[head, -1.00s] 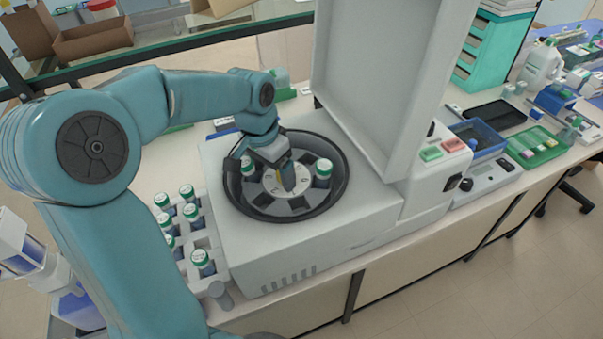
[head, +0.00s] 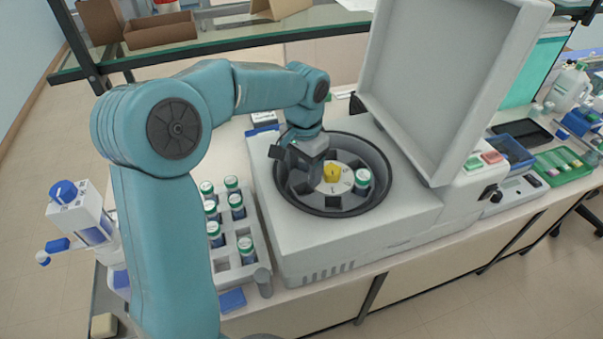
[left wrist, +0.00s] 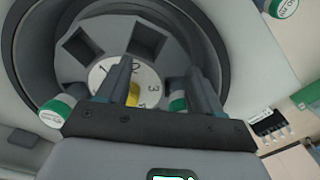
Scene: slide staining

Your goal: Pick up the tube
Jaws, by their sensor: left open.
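A centrifuge (head: 330,240) stands open, with a dark round bowl and a rotor with a yellow hub (head: 332,172). One tube with a green-and-white cap (head: 362,177) stands in the rotor, right of the hub. My left gripper (head: 303,180) is open and reaches down into the left part of the bowl, hiding that part of the rotor. In the left wrist view, a capped tube (left wrist: 177,103) shows between the spread fingers (left wrist: 160,75), close to the right finger and partly hidden. Another capped tube (left wrist: 58,110) is outside the left finger. My right gripper is not in view.
A grey rack (head: 232,274) with several green-capped tubes stands left of the centrifuge. The raised lid (head: 450,80) rises behind the bowl on the right. A blue tray (head: 517,138) and a green tray (head: 568,163) lie farther right.

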